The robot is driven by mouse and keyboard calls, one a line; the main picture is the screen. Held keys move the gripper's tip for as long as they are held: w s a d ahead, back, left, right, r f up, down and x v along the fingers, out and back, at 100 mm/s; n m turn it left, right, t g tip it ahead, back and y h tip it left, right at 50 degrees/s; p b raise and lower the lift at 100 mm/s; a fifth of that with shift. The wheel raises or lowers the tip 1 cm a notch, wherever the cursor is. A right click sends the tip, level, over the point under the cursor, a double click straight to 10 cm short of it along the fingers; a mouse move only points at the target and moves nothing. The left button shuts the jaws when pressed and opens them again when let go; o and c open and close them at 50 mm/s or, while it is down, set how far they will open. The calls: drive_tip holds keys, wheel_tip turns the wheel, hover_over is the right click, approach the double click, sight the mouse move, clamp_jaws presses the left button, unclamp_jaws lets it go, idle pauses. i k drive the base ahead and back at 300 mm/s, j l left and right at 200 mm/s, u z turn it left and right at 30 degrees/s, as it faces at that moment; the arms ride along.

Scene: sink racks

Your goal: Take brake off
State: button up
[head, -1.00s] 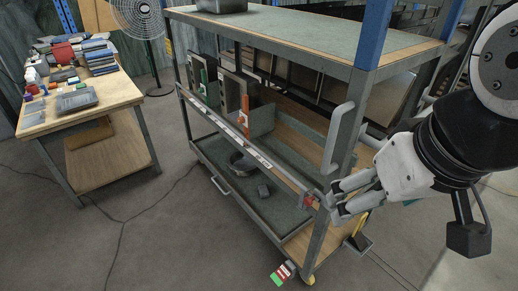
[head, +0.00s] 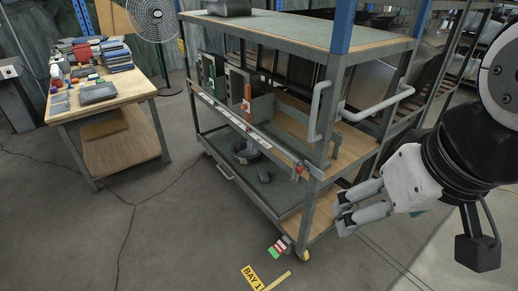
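The grey shelf cart (head: 318,125) stands in the middle of the head view. At its near bottom corner is a caster with a yellow wheel (head: 303,256). A small green, white and red tag or pedal (head: 278,247) sits beside that caster; I cannot tell whether it is the brake or how it is set. A red knob (head: 299,169) is on the middle rail's end. My gripper (head: 341,212) is at the right, in front of the cart's near corner and above the caster. Its fingers look apart and empty.
A wooden workbench (head: 100,104) with bins and tools stands at the left, with a fan (head: 153,22) behind it. White handles (head: 380,104) stick out from the cart's right end. A yellow BAY 1 mark (head: 252,279) is on the floor. The front floor is open, with a thin cable.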

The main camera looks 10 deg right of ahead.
sight(280, 247)
drive_tip(key=i+j+z, duration=0.25)
drive_tip(key=j, duration=0.3)
drive_tip(key=i+j+z, duration=0.25)
drive_tip(key=i+j, duration=0.15)
drive_tip(key=j, duration=0.25)
